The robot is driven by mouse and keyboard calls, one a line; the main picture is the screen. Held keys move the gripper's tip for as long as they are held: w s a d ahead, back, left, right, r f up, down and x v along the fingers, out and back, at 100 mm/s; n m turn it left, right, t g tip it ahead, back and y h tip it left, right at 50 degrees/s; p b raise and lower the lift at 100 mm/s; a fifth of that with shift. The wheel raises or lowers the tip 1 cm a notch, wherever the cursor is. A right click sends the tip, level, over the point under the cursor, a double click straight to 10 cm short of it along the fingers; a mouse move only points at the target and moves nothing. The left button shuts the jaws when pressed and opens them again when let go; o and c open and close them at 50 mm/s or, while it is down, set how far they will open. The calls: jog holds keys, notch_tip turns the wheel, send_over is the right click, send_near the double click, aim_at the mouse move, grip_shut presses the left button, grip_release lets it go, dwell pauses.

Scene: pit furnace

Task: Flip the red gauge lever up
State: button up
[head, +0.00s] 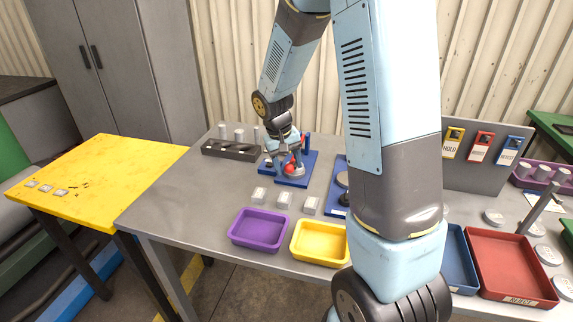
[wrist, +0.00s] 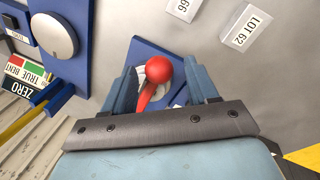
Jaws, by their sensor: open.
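The red gauge lever (head: 289,168) stands on a blue base plate (head: 292,182) on the grey table. In the wrist view the lever's round red knob (wrist: 158,69) and tapering red shaft point up towards the camera, between the two blue fingers. My gripper (head: 290,152) is over the gauge from behind. In the wrist view my gripper (wrist: 163,88) is open, with one finger on each side of the lever and a gap visible on both sides. The lower end of the lever and part of the gauge are hidden by the gripper.
A purple tray (head: 258,229) and a yellow tray (head: 318,243) lie at the front edge. A dark rack (head: 230,150) with cylinders stands left, and another blue fixture (head: 338,187) right.

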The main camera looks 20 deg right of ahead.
jog(key=shift+f, duration=0.1)
jog(key=shift+c, duration=0.2)
jog(key=c, duration=1)
grip_shut()
jog(key=shift+a, duration=0.15)
